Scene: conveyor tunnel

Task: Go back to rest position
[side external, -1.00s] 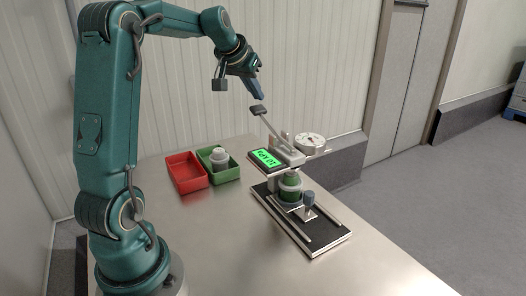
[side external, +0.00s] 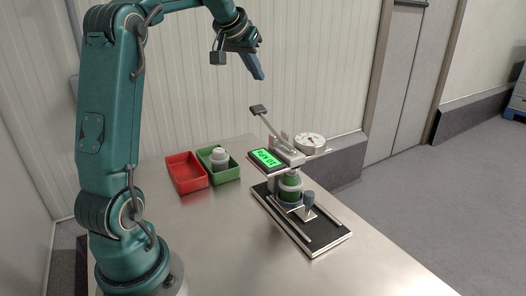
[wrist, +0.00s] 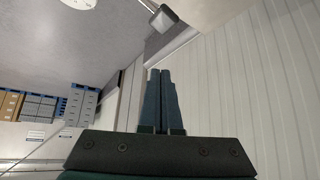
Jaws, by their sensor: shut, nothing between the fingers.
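My gripper (side external: 260,75) is shut and empty, raised in the air above the lever of the test stand. Its two dark blue fingers lie together in the wrist view (wrist: 160,75). The test stand (side external: 318,240) stands on the table with a lever (side external: 271,124) tilted up to the left and a dark knob at its end. A gap shows between the fingertips and this knob. The stand has a lit green display (side external: 266,159), a round dial (side external: 310,142) and a green and grey part (side external: 290,188) under the head.
A red bin (side external: 186,172) stands empty left of a green bin (side external: 231,172), which holds a grey and white part (side external: 220,157). The metal table (side external: 220,235) is clear in front of the bins. A ribbed wall (side external: 300,50) rises behind the table.

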